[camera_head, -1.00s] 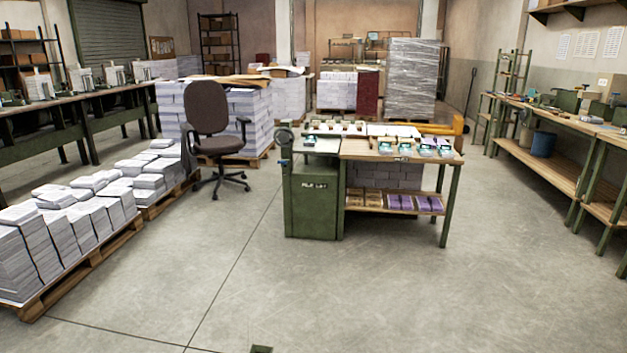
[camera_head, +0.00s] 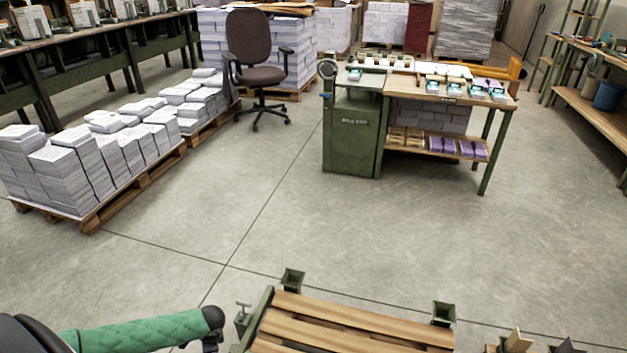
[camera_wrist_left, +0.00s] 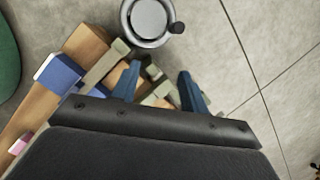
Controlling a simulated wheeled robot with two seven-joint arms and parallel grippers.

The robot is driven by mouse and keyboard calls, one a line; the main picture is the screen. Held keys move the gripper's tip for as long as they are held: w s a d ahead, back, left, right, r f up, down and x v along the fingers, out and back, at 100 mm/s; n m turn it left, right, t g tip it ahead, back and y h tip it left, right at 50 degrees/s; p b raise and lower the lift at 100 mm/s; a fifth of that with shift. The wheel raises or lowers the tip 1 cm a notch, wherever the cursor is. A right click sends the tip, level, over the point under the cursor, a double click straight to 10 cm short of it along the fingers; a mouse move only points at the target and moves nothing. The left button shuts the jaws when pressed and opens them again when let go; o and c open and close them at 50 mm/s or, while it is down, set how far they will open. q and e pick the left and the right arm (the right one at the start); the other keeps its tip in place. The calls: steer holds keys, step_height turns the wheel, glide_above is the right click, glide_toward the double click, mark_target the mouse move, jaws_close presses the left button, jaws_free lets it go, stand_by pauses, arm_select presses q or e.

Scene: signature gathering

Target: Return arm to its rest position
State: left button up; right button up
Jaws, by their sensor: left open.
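My left arm (camera_head: 140,333) comes in at the lower left of the head view, in a green quilted sleeve ending at a dark joint; its gripper is not seen there. In the left wrist view my left gripper (camera_wrist_left: 160,88) shows two blue fingers spread apart with nothing held between them. Grey-green and wooden parts lie beyond the fingertips. My right arm and right gripper are in neither view.
A slatted wooden surface (camera_head: 345,327) with green metal posts is at the bottom of the head view. A round metal piece (camera_wrist_left: 149,19) and a blue-and-white block (camera_wrist_left: 60,74) are near the left gripper. Open floor (camera_head: 390,230) lies ahead, before the green workbench (camera_head: 350,135).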

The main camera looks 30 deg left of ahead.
arm_select(q)
steer(key=d+r+n+t+p, duration=0.1)
steer(key=d+r, duration=0.5)
steer(key=d, duration=0.3)
steer(key=d+r+t+h+p, duration=0.1)
steer(key=d+r, duration=0.4)
steer(key=d, duration=0.4)
steer(key=d+r+n+t+p, duration=0.1)
steer(key=d+r, duration=0.5)
steer(key=d, duration=0.3)
steer(key=s+d+r+n+t+h+p, duration=0.2)
steer(key=s+d+r+n+p, duration=0.15)
steer(key=d+r, duration=0.9)
steer(key=s+d+r+g+h+p, duration=0.1)
steer(key=s+d+r+p, duration=0.1)
steer(key=s, duration=0.5)
steer(key=shift+d+n+g+h, duration=0.3)
steer(key=shift+d+n, duration=0.1)
steer(key=shift+n, duration=0.05)
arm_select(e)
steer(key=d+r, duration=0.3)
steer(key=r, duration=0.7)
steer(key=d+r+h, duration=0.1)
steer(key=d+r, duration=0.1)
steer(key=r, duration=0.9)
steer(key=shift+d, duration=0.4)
arm_select(q)
steer(key=shift+w, duration=0.1)
